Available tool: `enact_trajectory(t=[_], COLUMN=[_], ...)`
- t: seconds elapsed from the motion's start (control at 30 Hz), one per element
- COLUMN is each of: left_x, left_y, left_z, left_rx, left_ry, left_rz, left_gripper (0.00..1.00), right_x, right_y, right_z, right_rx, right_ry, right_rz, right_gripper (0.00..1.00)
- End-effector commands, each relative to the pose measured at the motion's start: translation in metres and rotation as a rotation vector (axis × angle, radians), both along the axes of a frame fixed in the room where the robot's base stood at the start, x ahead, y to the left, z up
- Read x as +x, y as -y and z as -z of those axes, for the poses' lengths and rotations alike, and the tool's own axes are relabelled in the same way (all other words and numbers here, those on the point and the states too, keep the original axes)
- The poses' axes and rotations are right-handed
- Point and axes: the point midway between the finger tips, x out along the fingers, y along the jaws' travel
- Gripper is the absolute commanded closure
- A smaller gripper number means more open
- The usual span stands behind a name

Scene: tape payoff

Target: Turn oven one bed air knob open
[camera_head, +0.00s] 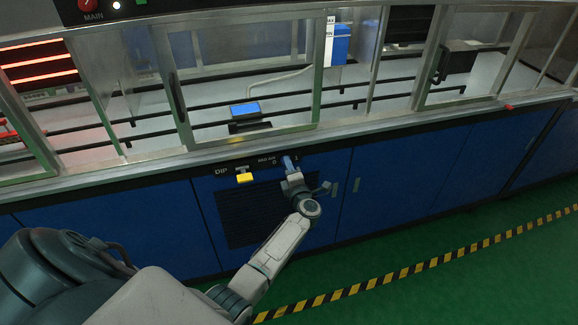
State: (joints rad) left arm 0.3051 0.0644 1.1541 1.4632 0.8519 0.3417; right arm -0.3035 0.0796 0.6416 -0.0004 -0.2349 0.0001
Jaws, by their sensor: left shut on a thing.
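My left gripper (289,163) is at the front edge of the blue cabinet, right at the "BED AIR" label with its 0 and 1 marks. It is shut on the bed air knob, which is mostly hidden by the gripper, so its turn angle cannot be told. A yellow handle (244,177) under the "DIP" label sits just to the left, apart from the gripper. My right gripper is not in view.
Above the panel are metal-framed glass windows (245,85) with rails and a blue block (245,109) behind them. Blue cabinet doors (400,185) with slim handles run to the right. A yellow-black floor stripe (400,273) crosses the clear green floor.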

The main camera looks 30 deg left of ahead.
Motion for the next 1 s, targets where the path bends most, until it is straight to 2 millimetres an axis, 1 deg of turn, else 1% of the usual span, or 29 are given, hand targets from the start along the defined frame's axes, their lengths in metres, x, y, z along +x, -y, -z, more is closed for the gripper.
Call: enact_trajectory(t=[0.37, 0.4, 0.47, 0.5, 0.83, 0.93, 1.0], left_x=[0.000, 0.000, 0.000, 0.000, -0.002, -0.008, -0.016], left_y=[0.000, 0.000, 0.000, 0.000, 0.002, 0.010, 0.019], left_z=[0.000, 0.000, 0.000, 0.000, 0.001, 0.002, 0.004], left_rx=[0.005, 0.005, 0.005, 0.005, 0.003, 0.001, 0.001], left_ry=[-0.004, -0.004, -0.004, -0.004, -0.004, -0.003, -0.004], left_rz=[0.001, 0.001, 0.001, 0.001, 0.000, 0.001, 0.000], left_gripper=[0.95, 0.71, 0.59, 0.51, 0.51, 0.51, 0.51], right_x=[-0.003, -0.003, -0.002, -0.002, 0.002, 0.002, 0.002], right_y=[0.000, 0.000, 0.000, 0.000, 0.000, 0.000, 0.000], right_z=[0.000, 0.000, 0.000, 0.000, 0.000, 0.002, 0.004], right_rx=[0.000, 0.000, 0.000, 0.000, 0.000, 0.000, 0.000], right_ry=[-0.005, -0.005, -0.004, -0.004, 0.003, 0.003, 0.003], right_rz=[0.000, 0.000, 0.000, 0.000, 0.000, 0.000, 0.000], right_gripper=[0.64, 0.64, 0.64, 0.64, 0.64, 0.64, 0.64])
